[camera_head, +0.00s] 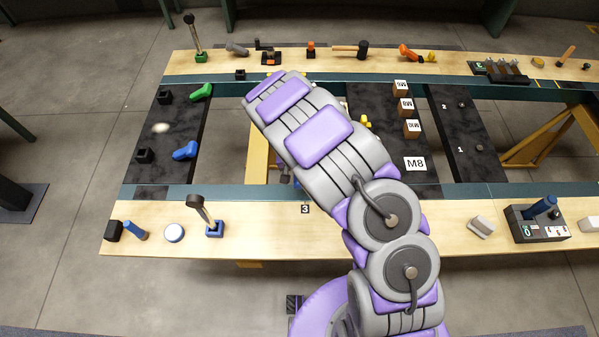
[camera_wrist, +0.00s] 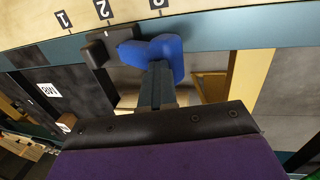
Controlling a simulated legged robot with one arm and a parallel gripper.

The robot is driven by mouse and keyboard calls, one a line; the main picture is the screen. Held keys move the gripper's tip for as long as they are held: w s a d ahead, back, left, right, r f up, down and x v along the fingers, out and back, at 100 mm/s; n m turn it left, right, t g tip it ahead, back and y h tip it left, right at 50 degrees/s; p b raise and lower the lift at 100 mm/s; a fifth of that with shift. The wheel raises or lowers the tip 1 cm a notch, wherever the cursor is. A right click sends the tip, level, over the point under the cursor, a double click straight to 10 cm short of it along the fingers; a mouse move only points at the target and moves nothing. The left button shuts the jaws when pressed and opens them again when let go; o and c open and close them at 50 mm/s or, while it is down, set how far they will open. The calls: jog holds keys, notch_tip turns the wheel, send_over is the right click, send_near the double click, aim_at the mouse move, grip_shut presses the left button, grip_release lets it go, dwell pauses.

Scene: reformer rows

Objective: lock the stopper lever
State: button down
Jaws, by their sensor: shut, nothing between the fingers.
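A blue lever-like piece (camera_wrist: 165,55) with rounded arms sits beside a black block (camera_wrist: 98,48) at the edge of the wooden rail in the wrist view; it looks like the stopper lever. My gripper (camera_wrist: 157,70) is shut with nothing in it, and its dark fingers reach up to the blue piece. The tips overlap it in the picture; I cannot tell whether they touch. In the head view my arm hides most of this spot. Two similar levers, one blue (camera_head: 185,151) and one green (camera_head: 201,91), lie on the dark panel at the left, each near a black block.
The light wooden rail (camera_head: 262,228) carries printed numbers, such as a 3 (camera_head: 305,209). A black-handled blue lever (camera_head: 205,212) stands upright on it. Open gaps show between the panels.

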jog(key=p+v, duration=0.1)
jog(key=v, duration=1.2)
jog(key=shift+r, duration=0.3)
jog(key=shift+d, duration=0.1)
jog(key=s+d+r+m+b, duration=0.2)
jog(key=s+d+r+b, duration=0.1)
jog(key=s+d+r, duration=1)
jog(key=s+d+f+n+g+y+b, duration=0.1)
jog(key=s+d+n+y+b, duration=0.1)
jog(key=s, duration=1.9)
jog(key=shift+s+d+g+b, duration=0.4)
jog(key=shift+d+b, duration=0.15)
jog(key=shift+b, duration=0.45)
